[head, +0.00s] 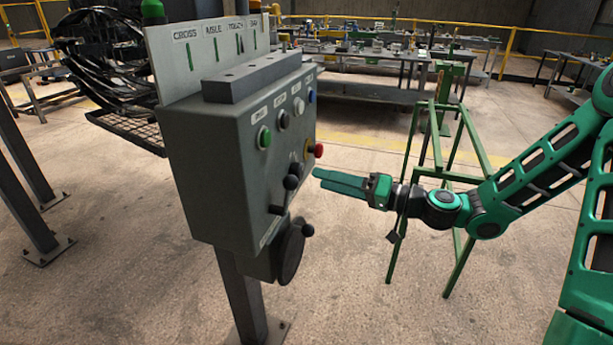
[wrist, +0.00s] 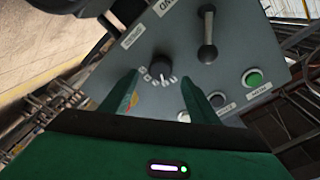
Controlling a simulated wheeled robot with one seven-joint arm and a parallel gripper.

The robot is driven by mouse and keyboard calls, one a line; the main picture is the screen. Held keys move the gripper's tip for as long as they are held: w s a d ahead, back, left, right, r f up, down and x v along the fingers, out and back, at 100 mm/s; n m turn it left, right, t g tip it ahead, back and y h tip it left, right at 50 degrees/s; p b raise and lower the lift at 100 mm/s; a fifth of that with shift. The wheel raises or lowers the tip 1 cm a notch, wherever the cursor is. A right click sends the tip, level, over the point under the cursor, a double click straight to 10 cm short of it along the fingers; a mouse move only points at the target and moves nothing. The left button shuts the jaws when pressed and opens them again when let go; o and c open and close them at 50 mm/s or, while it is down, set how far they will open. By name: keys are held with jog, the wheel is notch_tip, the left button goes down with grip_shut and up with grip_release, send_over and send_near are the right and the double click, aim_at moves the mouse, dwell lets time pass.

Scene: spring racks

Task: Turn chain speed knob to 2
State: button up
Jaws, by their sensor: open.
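A black round knob (wrist: 161,66) sits on the grey panel in the wrist view, with white numerals around its lower side; its setting is too small to read. I cannot read its name label either. My gripper (wrist: 158,78) is open, its two green fingers apart on either side of the knob as seen, with nothing between them that I can see held. In the head view my gripper (head: 315,175) points left at the front of the grey control box (head: 215,170), close to it. The knob cannot be told clearly in the head view.
A black lever (wrist: 208,38) stands out beside the knob, and a green button (wrist: 253,79) is among several on the panel. A red button (head: 318,150) projects near my fingers, and a black handwheel (head: 291,255) hangs below. A green frame (head: 400,215) stands behind my arm.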

aim_at(302, 174)
jog(key=shift+x, duration=3.05)
